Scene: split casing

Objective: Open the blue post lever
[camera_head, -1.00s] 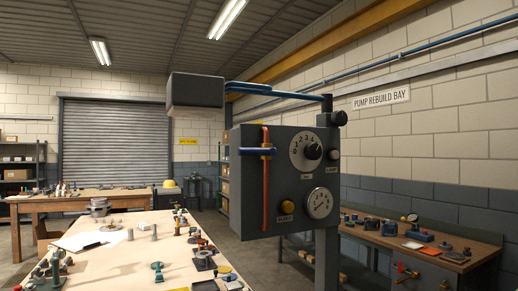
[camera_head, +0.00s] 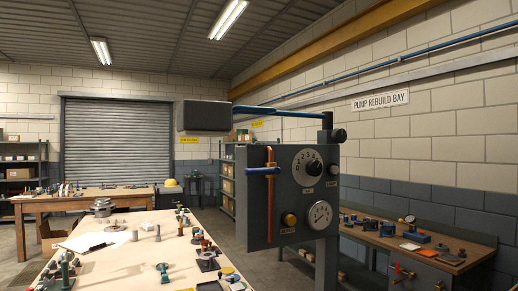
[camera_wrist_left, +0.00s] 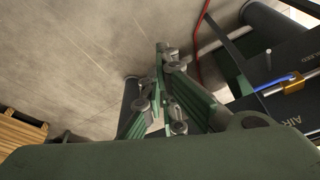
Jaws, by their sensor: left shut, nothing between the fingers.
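In the head view a blue lever (camera_head: 263,171) lies level across a vertical orange pipe on a grey panel (camera_head: 290,225) carried by a post. A blue bar (camera_head: 285,112) also reaches left from the top of the post to a dark box (camera_head: 205,116). In the left wrist view my left gripper (camera_wrist_left: 164,62) is shut and empty. To its right, a blue handle (camera_wrist_left: 273,84) meets a brass piece (camera_wrist_left: 293,84) on a dark lettered panel, apart from the fingers. Neither gripper shows in the head view.
A workbench (camera_head: 130,258) with many small parts stands at left front. Another bench (camera_head: 440,255) with parts runs along the right wall. The panel carries dials and a yellow button (camera_head: 289,219). In the left wrist view a red line (camera_wrist_left: 201,30) runs near the fingers.

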